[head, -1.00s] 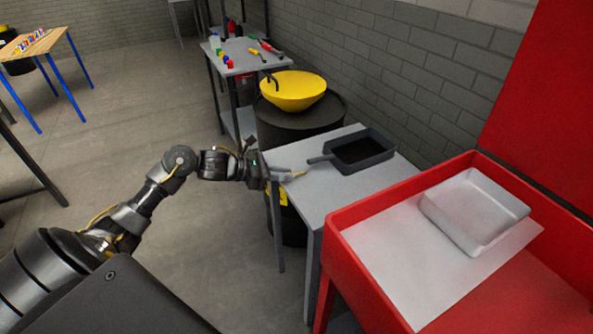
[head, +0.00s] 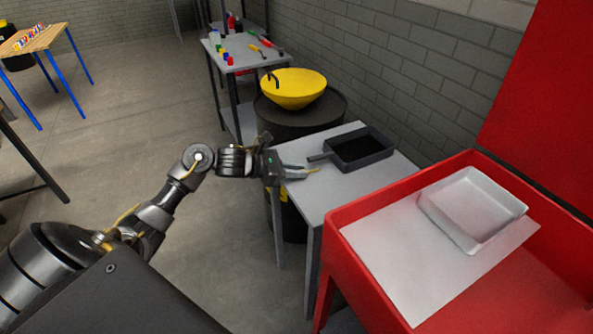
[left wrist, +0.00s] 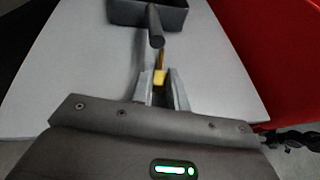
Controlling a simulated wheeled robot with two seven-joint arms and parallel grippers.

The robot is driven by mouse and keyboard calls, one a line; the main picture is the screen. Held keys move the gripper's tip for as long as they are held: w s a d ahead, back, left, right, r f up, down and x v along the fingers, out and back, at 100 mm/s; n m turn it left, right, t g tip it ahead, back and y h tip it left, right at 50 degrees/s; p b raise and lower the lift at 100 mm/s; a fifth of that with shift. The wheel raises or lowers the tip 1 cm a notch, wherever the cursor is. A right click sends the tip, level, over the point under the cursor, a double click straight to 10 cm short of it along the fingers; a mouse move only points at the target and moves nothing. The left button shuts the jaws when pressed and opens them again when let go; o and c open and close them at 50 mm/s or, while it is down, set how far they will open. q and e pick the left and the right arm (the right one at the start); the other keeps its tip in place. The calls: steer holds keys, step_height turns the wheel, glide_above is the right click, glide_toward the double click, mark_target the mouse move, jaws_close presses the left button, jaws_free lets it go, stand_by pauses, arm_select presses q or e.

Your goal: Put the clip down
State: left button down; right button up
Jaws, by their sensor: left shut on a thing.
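My left gripper (head: 304,171) reaches in from the left over the near-left part of the small grey table (head: 335,195). It is shut on the clip, a thin yellow piece (head: 313,170) that sticks out just past the fingertips. In the left wrist view the clip (left wrist: 160,77) shows between the two grey fingers, over the pale tabletop (left wrist: 85,75). Whether the clip touches the table is hard to tell. My right gripper is not in view.
A dark pan (head: 360,149) stands at the table's back; its handle (left wrist: 155,27) points toward my left gripper, close by. A red bin (head: 345,262) with a white tray (head: 470,212) adjoins at right. A yellow bowl (head: 294,90) sits on a dark drum behind.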

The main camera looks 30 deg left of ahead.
arm_select(q)
steer(key=c, duration=1.4)
jaws_free()
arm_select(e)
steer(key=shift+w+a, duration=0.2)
arm_select(q)
steer(key=shift+r, duration=0.1)
steer(key=shift+s+a, duration=0.2)
steer(key=shift+a, duration=0.05)
steer(key=b+v, duration=0.1)
steer(key=v, duration=0.4)
steer(key=b+v, duration=0.1)
steer(key=v, duration=0.5)
steer(key=shift+s+r, duration=0.15)
steer(key=shift+r, duration=0.15)
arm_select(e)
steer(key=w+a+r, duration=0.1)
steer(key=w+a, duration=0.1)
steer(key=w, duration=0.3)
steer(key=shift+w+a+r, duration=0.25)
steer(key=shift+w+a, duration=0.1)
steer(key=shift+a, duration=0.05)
